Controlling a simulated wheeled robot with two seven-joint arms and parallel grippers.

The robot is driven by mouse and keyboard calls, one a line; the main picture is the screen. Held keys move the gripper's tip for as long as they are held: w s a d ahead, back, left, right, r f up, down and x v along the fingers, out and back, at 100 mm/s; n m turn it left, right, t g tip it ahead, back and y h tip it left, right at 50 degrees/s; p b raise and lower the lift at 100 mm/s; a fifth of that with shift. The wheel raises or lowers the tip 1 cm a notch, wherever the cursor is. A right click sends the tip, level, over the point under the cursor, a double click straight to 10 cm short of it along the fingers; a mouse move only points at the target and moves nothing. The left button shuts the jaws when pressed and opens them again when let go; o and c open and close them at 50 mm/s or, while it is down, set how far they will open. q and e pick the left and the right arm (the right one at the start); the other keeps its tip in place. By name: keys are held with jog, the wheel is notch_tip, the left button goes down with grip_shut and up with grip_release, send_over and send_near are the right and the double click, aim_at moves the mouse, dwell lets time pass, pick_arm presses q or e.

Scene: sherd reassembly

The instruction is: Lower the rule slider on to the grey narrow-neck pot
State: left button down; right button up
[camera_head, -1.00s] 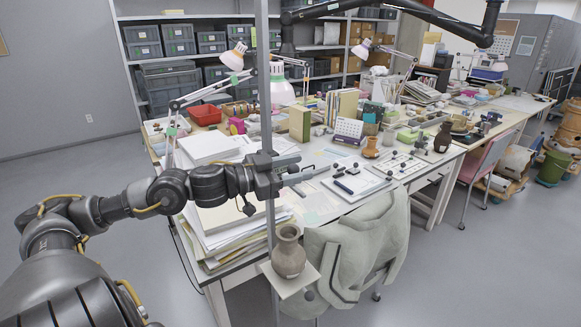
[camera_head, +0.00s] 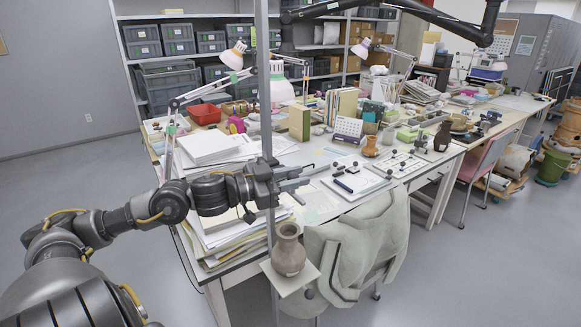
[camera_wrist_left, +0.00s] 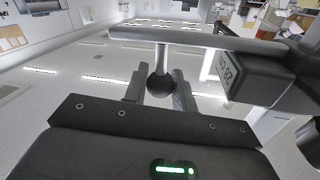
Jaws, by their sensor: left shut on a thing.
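The grey-brown narrow-neck pot (camera_head: 288,252) stands upright on a small pale platform (camera_head: 298,283) beside the tall vertical rule post (camera_head: 266,80). My left gripper (camera_head: 278,186) is at the post, above the pot, with a clear gap between. In the left wrist view its fingers (camera_wrist_left: 160,92) are shut on a dark ball knob (camera_wrist_left: 160,83) on a stem under a grey bar. This knob belongs to the rule slider (camera_wrist_left: 255,78), whose dark block carries a small marking. In the head view the slider is partly hidden by my gripper. My right gripper is out of view.
A long white table (camera_head: 325,205) behind the post carries paper stacks (camera_head: 210,146), lamps, a tray and small pots. A grey-green garment (camera_head: 350,250) hangs close to the pot's right. Open floor (camera_head: 470,280) lies at the right.

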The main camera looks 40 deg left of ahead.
pick_arm(q)
notch_tip(320, 180, down, 11)
jog(key=shift+f+b, duration=0.15)
jog(key=shift+b, duration=0.95)
jog(key=shift+f, duration=0.65)
jog(key=c, duration=1.5)
grip_release()
jog(key=o, duration=0.3)
jog(key=shift+w, duration=0.15)
jog(key=shift+o, duration=0.2)
